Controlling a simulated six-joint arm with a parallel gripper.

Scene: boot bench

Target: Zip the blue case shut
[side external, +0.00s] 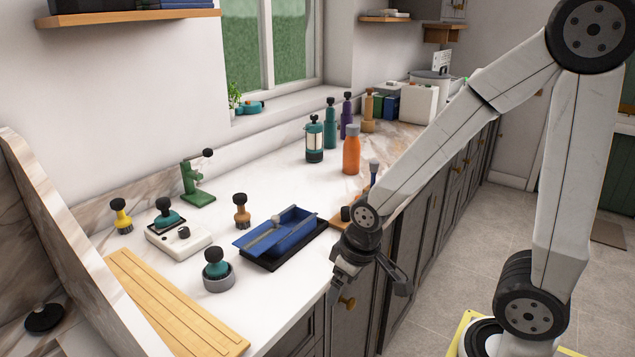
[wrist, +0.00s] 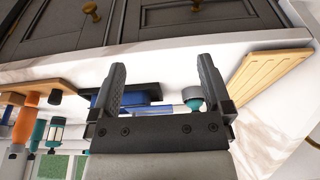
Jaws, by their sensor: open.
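The blue case (side external: 297,224) lies on a black mat or tray (side external: 285,256) near the counter's front edge. A grey strip runs along its top, and a blue flap (side external: 250,241) sticks out at its left side. I cannot make out a zip pull or how far the case is closed. My gripper (side external: 368,287) is open and empty, in front of the counter edge, to the right of the case and apart from it. In the wrist view my gripper (wrist: 162,72) has its fingers spread, and part of the blue case (wrist: 153,88) shows between and behind them.
A brown-handled brush (side external: 241,212) stands behind. An orange bottle (side external: 351,150) and a wooden rack (side external: 345,222) are to the right. Cabinet doors lie below my gripper.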

